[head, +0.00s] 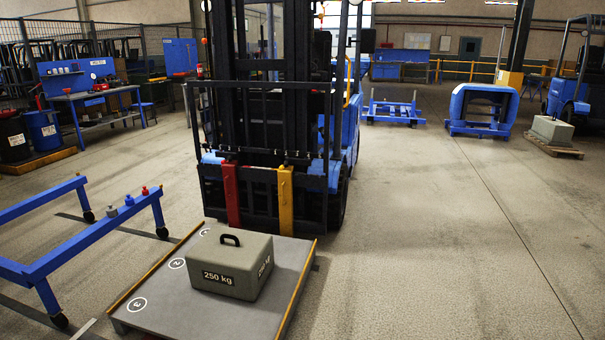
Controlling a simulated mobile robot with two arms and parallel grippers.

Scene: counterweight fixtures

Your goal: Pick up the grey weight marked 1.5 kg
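No label reading 1.5 kg can be made out. Several small weight-like pieces stand in a row on the blue rail of a wheeled frame at the left. A large grey block (230,268) with a black top handle and a "250 kg" label sits on a low platform. Neither of my grippers is in view.
The low grey platform (160,315) has yellow edges and numbered circles. A forklift (270,130) stands directly behind it. The blue wheeled frame (85,235) fills the left front. Open floor (440,240) lies to the right. Another block (551,131) rests on a pallet far right.

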